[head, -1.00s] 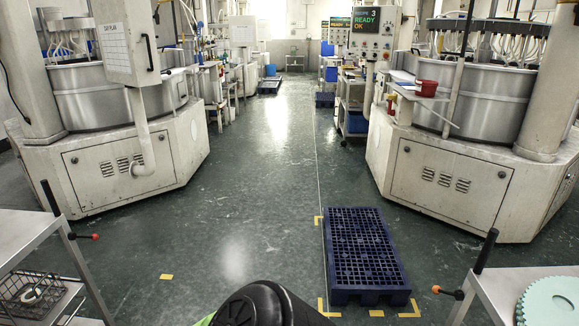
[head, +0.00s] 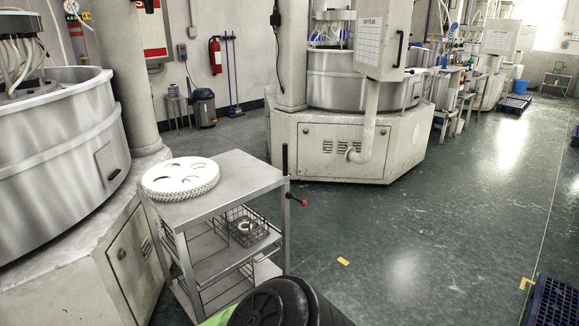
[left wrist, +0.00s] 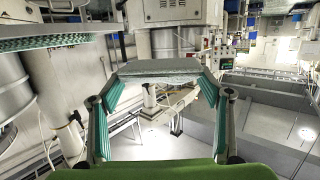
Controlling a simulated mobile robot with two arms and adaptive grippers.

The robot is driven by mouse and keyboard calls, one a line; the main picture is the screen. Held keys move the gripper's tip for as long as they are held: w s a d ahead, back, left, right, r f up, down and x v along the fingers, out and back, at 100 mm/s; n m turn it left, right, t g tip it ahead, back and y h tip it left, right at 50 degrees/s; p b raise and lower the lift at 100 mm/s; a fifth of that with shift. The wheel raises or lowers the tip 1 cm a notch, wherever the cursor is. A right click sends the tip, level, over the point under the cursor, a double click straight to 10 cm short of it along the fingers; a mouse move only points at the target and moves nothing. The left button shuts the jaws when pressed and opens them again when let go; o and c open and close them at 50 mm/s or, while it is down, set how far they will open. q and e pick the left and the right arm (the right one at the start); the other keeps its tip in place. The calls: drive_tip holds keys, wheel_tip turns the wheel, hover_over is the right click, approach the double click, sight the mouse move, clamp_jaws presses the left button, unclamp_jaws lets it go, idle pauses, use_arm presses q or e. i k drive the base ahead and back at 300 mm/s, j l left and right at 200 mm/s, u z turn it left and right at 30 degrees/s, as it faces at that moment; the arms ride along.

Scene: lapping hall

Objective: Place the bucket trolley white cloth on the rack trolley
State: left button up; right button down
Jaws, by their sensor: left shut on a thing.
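My left gripper (left wrist: 158,88) shows in the left wrist view, its teal-padded fingers closed in from both sides. It is shut on a flat, pale grey-white folded piece, which looks like the white cloth (left wrist: 160,67), held up at the fingertips. A steel trolley (head: 235,183) with shelves stands at the lower left of the head view; I cannot tell whether it is the rack trolley or the bucket trolley. A white disc with holes (head: 181,177) lies on its top. A wire basket (head: 243,226) with a white ring sits on a lower shelf. My right gripper is not in view.
A lapping machine (head: 60,170) stands close left of the trolley, another (head: 345,140) behind it. A grey bin (head: 203,108) and fire extinguisher (head: 215,56) are at the back wall. A blue pallet (head: 555,300) lies at the lower right. The floor between is clear.

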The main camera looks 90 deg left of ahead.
sight(244, 174)
drive_tip(key=j+u, duration=0.1)
drive_tip(key=u, duration=0.3)
drive_tip(key=i+u, duration=0.1)
drive_tip(key=u, duration=0.35)
drive_tip(key=j+u, duration=0.1)
drive_tip(key=u, duration=0.3)
drive_tip(key=i+u, duration=0.15)
drive_tip(key=u, duration=0.65)
drive_tip(key=i+u, duration=0.4)
drive_tip(key=i+l+u, duration=0.15)
drive_tip(key=u, duration=0.25)
drive_tip(key=i+l+u, duration=0.2)
drive_tip(key=u, duration=0.2)
drive_tip(key=i+l+u, duration=0.25)
drive_tip(key=u, duration=0.2)
drive_tip(key=i+l+u, duration=0.2)
drive_tip(key=l+u, duration=0.2)
drive_tip(key=i+l, duration=0.15)
drive_tip(key=l, duration=0.25)
drive_tip(key=i+l+u, duration=0.1)
drive_tip(key=l, duration=0.3)
drive_tip(key=i+l, duration=0.15)
drive_tip(key=l, duration=0.3)
drive_tip(key=i+l+u, duration=0.1)
drive_tip(key=l, duration=0.3)
drive_tip(key=i+l, duration=0.1)
drive_tip(key=l, duration=0.35)
drive_tip(key=i+l, duration=0.1)
drive_tip(key=l, duration=0.35)
drive_tip(key=j+u, duration=0.05)
